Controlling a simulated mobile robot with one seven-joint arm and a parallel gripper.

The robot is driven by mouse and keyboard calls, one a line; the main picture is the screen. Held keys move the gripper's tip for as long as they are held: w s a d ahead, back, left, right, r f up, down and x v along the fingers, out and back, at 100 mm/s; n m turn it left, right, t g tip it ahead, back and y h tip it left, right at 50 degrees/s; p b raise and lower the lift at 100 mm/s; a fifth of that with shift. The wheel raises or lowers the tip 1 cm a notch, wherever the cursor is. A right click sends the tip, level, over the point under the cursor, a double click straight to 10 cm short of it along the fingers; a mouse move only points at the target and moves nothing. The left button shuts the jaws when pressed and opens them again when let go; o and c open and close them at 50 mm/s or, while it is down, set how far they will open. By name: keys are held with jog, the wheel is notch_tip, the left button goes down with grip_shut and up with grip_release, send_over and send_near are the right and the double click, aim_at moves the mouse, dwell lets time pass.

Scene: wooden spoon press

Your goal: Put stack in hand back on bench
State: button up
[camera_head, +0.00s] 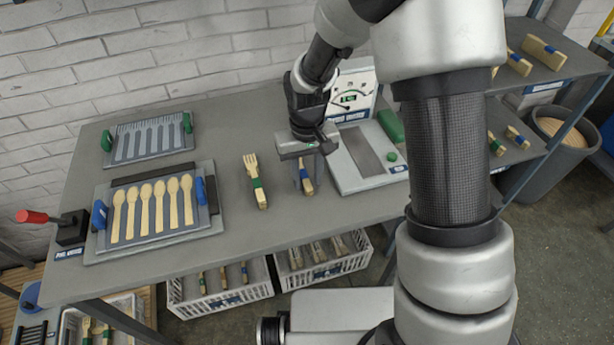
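My gripper (308,170) points down over the grey bench (225,225), just left of the scale. A short stack of wooden utensils with a blue band (307,187) is between its fingers, and the gripper looks shut on it. The stack's upper part is partly hidden by the fingers. I cannot tell whether the stack's lower end touches the bench. A second stack, of wooden forks with a green band (256,183), lies on the bench to the left of my gripper, apart from it.
A white scale (365,160) with a display stands right of my gripper. A spoon press tray (152,210) and a fork tray (148,137) are at left, near a red-handled lever (40,217). Crates (222,290) stand below. Bare bench lies in front of the stacks.

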notch_tip(320, 180, up, 11)
jog(key=p, duration=0.2)
jog(key=s+d+r+m+t, duration=0.1)
jog(key=s+d+r, duration=0.2)
jog(key=r, duration=0.3)
jog(key=s+d+r+t, duration=0.1)
jog(key=s+d+r, duration=0.25)
jog(key=r, duration=0.25)
jog(key=s+d+r+m+t, duration=0.2)
jog(key=s+d+r, duration=0.3)
jog(key=s, duration=0.6)
jog(key=shift+s+d+t, duration=0.25)
jog(key=shift+d+t, duration=0.45)
jog(key=shift+t, duration=0.1)
jog(key=shift+r, duration=0.15)
notch_tip(320, 180, up, 12)
jog(key=p, duration=1.1)
jog(key=shift+p, duration=0.3)
